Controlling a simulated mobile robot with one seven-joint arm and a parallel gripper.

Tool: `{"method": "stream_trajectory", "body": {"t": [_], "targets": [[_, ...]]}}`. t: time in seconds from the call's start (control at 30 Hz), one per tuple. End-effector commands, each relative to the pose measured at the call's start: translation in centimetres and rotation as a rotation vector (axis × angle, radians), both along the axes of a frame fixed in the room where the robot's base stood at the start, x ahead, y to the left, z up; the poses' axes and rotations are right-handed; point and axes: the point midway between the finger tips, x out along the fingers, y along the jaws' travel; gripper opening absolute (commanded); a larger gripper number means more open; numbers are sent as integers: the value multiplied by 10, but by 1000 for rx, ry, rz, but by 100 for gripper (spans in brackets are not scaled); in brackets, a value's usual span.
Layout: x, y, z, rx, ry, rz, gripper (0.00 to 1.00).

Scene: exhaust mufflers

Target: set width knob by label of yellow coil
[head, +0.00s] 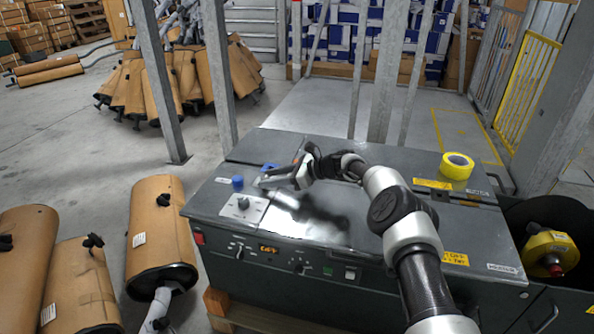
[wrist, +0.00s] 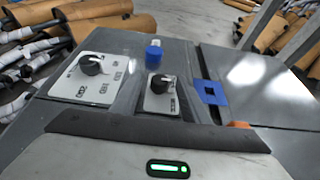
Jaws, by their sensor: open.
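A yellow coil (head: 552,252) sits on a reel in the dark housing at the right end of the machine; marks on it are too small to read. A white plate on the machine's left top carries a black knob (head: 243,203) with several printed marks around it. In the wrist view this knob (wrist: 90,64) stands at the upper left, and a second black knob (wrist: 160,82) sits on a smaller plate to its right. I cannot tell for certain which is the width knob. My gripper (head: 262,184) is open and empty, above the machine top, beside the knobs.
A blue cylinder (head: 237,182) stands behind the white plate. A yellow tape roll (head: 457,166) lies on the machine's (head: 330,270) right top.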

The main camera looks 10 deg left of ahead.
Motion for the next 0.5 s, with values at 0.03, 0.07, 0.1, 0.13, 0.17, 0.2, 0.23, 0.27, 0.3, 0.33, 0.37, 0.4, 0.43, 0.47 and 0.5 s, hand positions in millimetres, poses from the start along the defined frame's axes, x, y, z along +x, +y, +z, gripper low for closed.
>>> {"method": "stream_trajectory", "body": {"t": [0.03, 0.07, 0.1, 0.13, 0.17, 0.2, 0.23, 0.27, 0.3, 0.33, 0.37, 0.4, 0.43, 0.47, 0.5], "targets": [[-1, -12, 11, -1, 2, -4, 42], [-1, -19, 13, -1, 0, -4, 42], [-2, -28, 16, -1, 1, -5, 42], [-3, -35, 20, -1, 1, -5, 42], [-4, -42, 22, 0, 0, -5, 42], [-6, -51, 25, 0, 2, -4, 42], [-6, -58, 28, 0, 1, -5, 42], [-8, -64, 31, 0, 1, -4, 42], [-9, -74, 34, 0, 1, -4, 42], [-10, -80, 37, 0, 1, -4, 42], [-11, -87, 40, 0, 1, -5, 42], [-12, -95, 43, -1, 0, -4, 42], [-12, -101, 45, -1, 0, -4, 42], [-13, -106, 47, -1, 1, -4, 42], [-15, -112, 49, -1, 1, -3, 42]]}}
